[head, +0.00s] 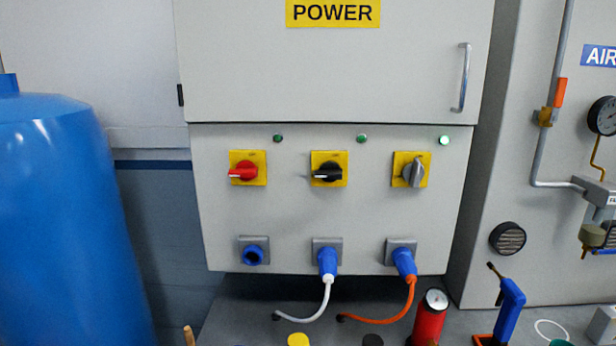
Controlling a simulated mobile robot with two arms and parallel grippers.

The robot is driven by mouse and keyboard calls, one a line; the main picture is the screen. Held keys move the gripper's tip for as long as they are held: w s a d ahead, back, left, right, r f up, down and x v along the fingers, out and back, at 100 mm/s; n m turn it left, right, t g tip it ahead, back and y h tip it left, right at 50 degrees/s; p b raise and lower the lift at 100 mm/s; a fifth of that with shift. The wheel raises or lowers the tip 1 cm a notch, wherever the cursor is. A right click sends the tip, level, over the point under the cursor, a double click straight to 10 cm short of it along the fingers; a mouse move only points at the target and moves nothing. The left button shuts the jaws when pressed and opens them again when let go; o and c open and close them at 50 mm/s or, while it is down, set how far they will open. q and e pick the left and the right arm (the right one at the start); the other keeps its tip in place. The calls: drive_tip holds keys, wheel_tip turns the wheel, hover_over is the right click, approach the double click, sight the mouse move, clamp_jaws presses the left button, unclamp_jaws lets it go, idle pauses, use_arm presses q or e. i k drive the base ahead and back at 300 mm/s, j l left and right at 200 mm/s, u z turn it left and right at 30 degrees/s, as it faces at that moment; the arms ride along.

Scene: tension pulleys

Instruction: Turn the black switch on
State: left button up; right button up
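The black switch (327,173) is a rotary knob on a yellow square plate, in the middle of three switches on the grey power cabinet (225,210). Its handle lies about level, pointing left. The green lamp (362,138) above and to its right looks dark. Neither of my grippers is in view, and nothing touches the switch.
A red switch (243,172), handle level, is to the left. A grey switch (414,172), handle near upright, is to the right below a bright lamp (443,140). Plugs with a white cable (326,294) and orange cable (408,293) hang below. A blue tank (60,220) stands left.

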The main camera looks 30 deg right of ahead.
sight(330, 171)
drive_tip(key=k+z, duration=0.1)
drive_tip(key=z, duration=0.3)
drive_tip(key=j+z, duration=0.1)
drive_tip(key=z, duration=0.3)
drive_tip(key=k+z, duration=0.15)
drive_tip(key=z, duration=0.25)
drive_tip(key=k+z, duration=0.1)
drive_tip(key=z, duration=0.3)
drive_tip(key=k+l, duration=0.1)
drive_tip(key=k, duration=0.15)
drive_tip(key=i+j, duration=0.2)
drive_tip(key=i, duration=0.3)
